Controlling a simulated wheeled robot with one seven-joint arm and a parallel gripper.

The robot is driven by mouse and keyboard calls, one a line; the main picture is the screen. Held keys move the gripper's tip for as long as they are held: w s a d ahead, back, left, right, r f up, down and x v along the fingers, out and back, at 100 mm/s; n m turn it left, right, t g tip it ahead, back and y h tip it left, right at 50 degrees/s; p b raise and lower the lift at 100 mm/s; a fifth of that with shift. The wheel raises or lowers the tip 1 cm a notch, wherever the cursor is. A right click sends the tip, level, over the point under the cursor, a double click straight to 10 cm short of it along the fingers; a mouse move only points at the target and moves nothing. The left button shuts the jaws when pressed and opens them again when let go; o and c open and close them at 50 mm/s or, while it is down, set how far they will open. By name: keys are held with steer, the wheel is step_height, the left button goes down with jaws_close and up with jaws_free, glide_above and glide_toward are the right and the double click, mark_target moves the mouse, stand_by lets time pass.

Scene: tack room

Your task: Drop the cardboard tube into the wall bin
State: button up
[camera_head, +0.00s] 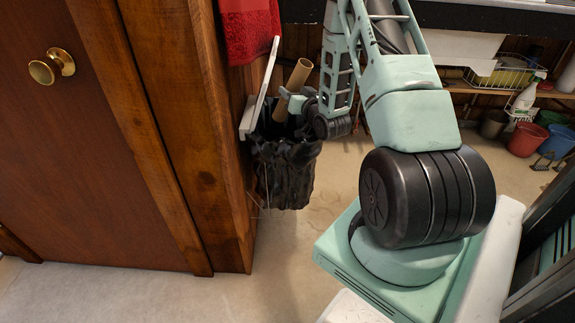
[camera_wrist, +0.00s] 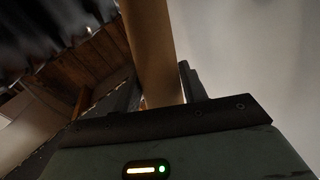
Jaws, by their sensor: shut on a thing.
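The brown cardboard tube (camera_head: 299,75) stands tilted at the mouth of the wall bin, its open upper end showing. The wall bin has a black bag liner (camera_head: 285,175) and a raised white lid (camera_head: 264,80) at its left. My gripper (camera_head: 289,100) is shut on the tube, beside the bin's opening. The tube's lower end is at the bag's rim in the picture; I cannot tell how far inside it is. In the wrist view the tube (camera_wrist: 152,45) rises from between my fingers (camera_wrist: 165,98), with dark bag folds at upper left.
A wooden post (camera_head: 215,150) and brown door (camera_head: 85,150) stand left of the bin. A red towel (camera_head: 250,30) hangs above it. A shelf with a yellow wire basket (camera_head: 500,72) and several buckets (camera_head: 527,140) are at right. The floor below the bin is clear.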

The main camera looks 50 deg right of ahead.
steer(key=o, duration=1)
steer(key=shift+o, duration=0.2)
